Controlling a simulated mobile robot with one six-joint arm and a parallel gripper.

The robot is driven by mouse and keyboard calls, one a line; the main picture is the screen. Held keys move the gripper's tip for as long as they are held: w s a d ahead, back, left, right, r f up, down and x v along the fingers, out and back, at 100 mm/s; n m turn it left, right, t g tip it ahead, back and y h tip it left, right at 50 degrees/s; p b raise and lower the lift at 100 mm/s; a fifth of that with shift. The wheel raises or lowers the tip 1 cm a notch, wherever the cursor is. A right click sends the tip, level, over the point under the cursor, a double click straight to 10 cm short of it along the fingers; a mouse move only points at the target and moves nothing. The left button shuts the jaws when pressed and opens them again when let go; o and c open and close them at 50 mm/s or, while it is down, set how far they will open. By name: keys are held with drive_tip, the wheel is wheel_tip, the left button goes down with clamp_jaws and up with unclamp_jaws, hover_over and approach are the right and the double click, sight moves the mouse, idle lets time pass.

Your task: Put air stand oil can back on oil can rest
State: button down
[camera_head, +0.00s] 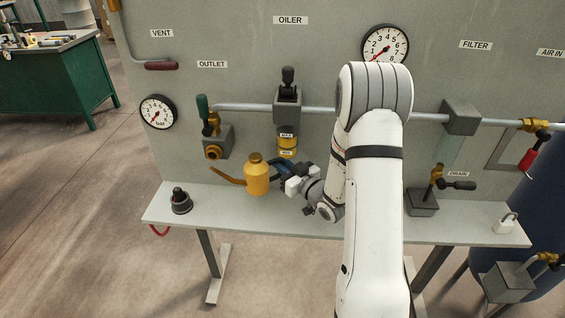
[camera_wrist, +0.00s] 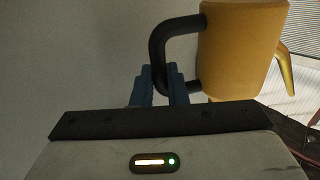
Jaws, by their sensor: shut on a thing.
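A yellow oil can (camera_head: 257,178) with a thin spout to the left is in the head view, over the grey shelf and left of my arm. It looks upright there; whether its base touches the shelf I cannot tell. My gripper (camera_head: 284,169) is at the right side of the can. In the wrist view my blue gripper fingers (camera_wrist: 160,88) are shut on the black handle of the oil can (camera_wrist: 240,50). The can's spout shows at the right edge. I cannot make out an oil can rest for certain.
The grey shelf (camera_head: 330,222) runs under the panel. A black round fitting with a knob (camera_head: 180,202) stands at its left end. A valve with a brass outlet (camera_head: 215,145) and the oiler bowl (camera_head: 287,143) are close behind the can. A drain valve (camera_head: 424,200) stands to the right.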

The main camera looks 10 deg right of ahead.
wheel_tip(320, 180, down, 6)
drive_tip(key=b, duration=0.4)
drive_tip(key=shift+r, duration=0.2)
drive_tip(key=c, duration=1.4)
unclamp_jaws()
drive_tip(key=shift+o, duration=0.2)
drive_tip(key=shift+s, duration=0.15)
drive_tip(key=b+v, duration=0.1)
drive_tip(key=v, duration=0.1)
drive_tip(key=shift+s+d, duration=0.25)
drive_tip(key=shift+w+a, duration=0.1)
